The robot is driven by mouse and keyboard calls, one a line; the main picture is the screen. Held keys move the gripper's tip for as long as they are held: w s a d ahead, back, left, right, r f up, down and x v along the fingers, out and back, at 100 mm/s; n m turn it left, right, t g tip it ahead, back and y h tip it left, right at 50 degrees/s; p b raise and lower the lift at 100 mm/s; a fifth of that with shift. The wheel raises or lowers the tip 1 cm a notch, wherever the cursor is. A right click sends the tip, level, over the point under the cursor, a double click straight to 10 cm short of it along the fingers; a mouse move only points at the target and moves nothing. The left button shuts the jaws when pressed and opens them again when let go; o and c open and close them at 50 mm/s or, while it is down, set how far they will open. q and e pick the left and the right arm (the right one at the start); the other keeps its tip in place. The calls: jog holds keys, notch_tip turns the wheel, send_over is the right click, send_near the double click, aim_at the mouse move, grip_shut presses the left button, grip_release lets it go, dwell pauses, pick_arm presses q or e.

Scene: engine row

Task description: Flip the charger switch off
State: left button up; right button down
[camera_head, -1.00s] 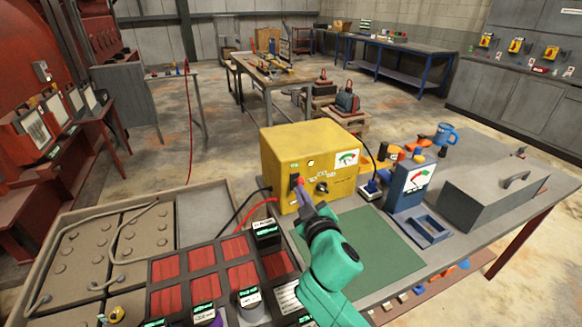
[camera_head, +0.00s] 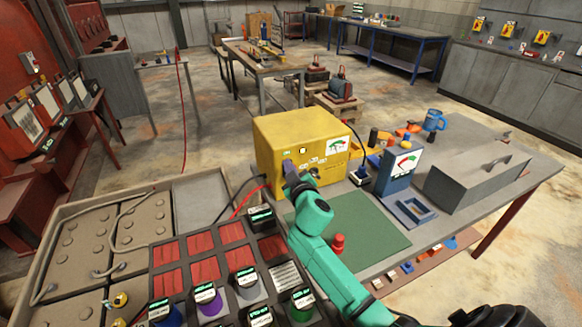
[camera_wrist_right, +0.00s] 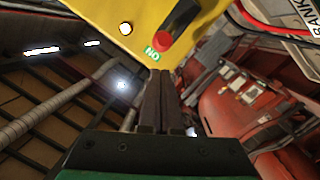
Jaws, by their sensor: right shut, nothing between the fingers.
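The yellow charger (camera_head: 300,128) stands on the bench in the head view. Its front carries a gauge and a small lit lamp (camera_head: 303,151). The switch is hidden there behind my right gripper (camera_head: 289,166), whose tips are at the left part of the charger's front. In the right wrist view the red switch lever (camera_wrist_right: 163,40) sits on a black plate beside a green ON label (camera_wrist_right: 151,51). My right gripper's dark fingers (camera_wrist_right: 162,76) are shut and empty, close to the label and lever; I cannot tell whether they touch. My left gripper is not in view.
A green mat (camera_head: 372,232) with a small red part (camera_head: 338,243) lies before the charger. A blue meter (camera_head: 399,172) and a grey toolbox (camera_head: 470,180) stand to the right.

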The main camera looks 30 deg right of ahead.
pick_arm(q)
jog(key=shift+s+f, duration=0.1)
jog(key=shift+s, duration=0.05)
pick_arm(e)
jog(key=shift+d+f, duration=0.4)
jog(key=shift+f, duration=0.15)
